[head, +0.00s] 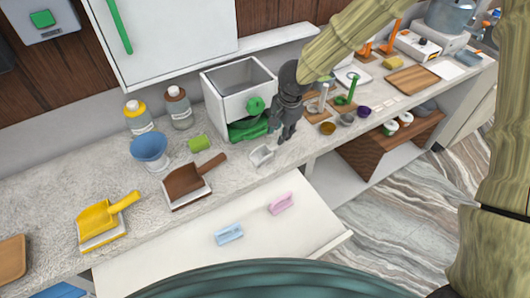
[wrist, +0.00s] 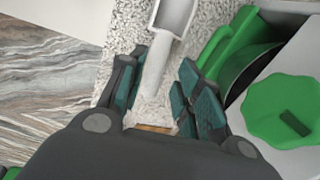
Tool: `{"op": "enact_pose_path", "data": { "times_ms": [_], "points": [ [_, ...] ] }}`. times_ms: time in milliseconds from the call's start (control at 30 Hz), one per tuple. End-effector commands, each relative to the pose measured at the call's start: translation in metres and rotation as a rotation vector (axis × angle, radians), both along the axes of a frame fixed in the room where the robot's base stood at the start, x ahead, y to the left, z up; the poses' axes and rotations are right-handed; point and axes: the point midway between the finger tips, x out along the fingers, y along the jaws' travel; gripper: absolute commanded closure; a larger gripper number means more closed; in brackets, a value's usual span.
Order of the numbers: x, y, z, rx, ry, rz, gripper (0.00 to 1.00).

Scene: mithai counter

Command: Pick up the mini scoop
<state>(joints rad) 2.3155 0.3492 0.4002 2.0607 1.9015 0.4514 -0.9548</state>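The mini scoop, a small white scoop (head: 261,155), lies on the speckled counter left of my gripper (head: 284,134) in the head view. In the wrist view its white bowl (wrist: 174,14) is at the top, and its pale handle (wrist: 156,68) runs down between my teal-padded fingers. My gripper (wrist: 164,60) is open around the handle, with a visible gap on the right side. Whether the left finger touches the handle I cannot tell. The lower end of the handle is hard to make out against the counter.
A white box with a green knob (head: 256,104) and a green tray stands close behind my gripper. A brown scoop (head: 186,182) and yellow scoop (head: 101,223) lie to the left. An open drawer (head: 180,251) below holds blue and pink items. Small bowls lie to the right.

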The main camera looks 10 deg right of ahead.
Motion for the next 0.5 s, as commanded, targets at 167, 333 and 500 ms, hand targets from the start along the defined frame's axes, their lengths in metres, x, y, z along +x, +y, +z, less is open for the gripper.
{"op": "enact_pose_path", "data": {
  "times_ms": [167, 333, 500],
  "points": [
    [0.002, 0.001, -0.012, -0.001, -0.001, 0.0, 0.67],
    [0.003, 0.001, -0.016, 0.001, -0.001, 0.0, 0.67],
    [0.003, 0.001, -0.026, -0.002, 0.001, 0.0, 0.67]
  ]
}}
